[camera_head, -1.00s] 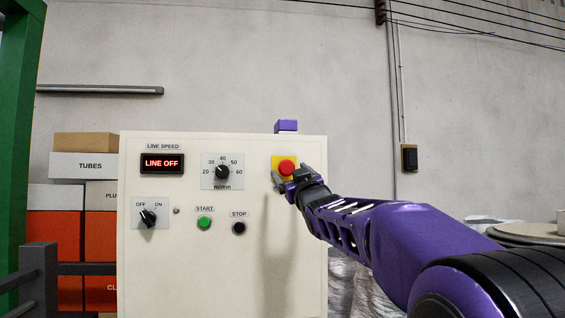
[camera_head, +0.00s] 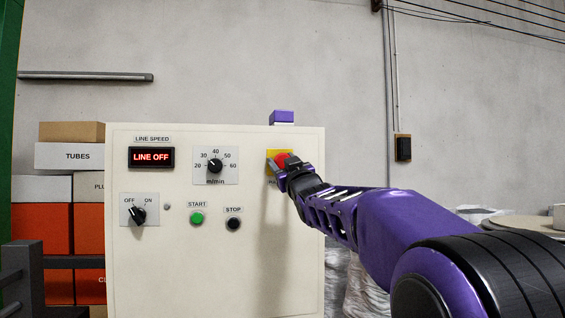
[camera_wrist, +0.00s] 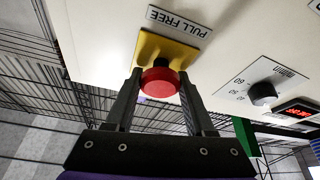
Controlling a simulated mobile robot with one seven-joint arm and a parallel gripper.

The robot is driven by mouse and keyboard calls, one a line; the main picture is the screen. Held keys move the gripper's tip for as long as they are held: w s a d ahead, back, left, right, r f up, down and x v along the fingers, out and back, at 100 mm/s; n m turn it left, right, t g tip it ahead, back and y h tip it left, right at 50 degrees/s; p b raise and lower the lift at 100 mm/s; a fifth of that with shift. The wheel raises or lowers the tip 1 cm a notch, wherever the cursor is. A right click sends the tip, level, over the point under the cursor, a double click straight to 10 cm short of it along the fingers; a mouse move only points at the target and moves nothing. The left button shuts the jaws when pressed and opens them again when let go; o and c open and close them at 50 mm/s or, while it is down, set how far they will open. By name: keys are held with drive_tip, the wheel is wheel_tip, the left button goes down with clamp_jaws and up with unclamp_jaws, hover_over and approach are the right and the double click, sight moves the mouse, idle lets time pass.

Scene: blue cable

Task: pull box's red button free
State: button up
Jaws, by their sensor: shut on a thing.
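The white control box (camera_head: 150,270) stands in front of me. Its red mushroom button (camera_head: 281,159) sits on a yellow plate (camera_head: 271,155) at the upper right of its face. In the wrist view the red button (camera_wrist: 160,80) stands out from the yellow plate (camera_wrist: 165,46), beside a label reading PULL FREE (camera_wrist: 179,21). My gripper (camera_head: 281,164) is at the button, with one finger on each side of it. In the wrist view my gripper (camera_wrist: 161,84) is shut on the button's rim. My gripper hides part of the button in the head view.
The box also carries a LINE OFF display (camera_head: 151,157), a speed dial (camera_head: 215,166), an OFF/ON knob (camera_head: 138,215), a green START button (camera_head: 197,218) and a black STOP button (camera_head: 233,223). Stacked cartons (camera_head: 72,156) stand at the left.

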clamp_jaws()
drive_tip(key=shift+s, duration=0.1)
drive_tip(key=shift+s+d+f+b, duration=0.1)
drive_tip(key=shift+f+b, duration=0.05)
drive_tip(key=shift+b, duration=0.35)
drive_tip(key=shift+s, duration=0.25)
drive_tip(key=o, duration=1)
unclamp_jaws()
drive_tip(key=shift+s, duration=0.15)
drive_tip(key=shift+d+b, duration=0.1)
drive_tip(key=shift+b, duration=0.2)
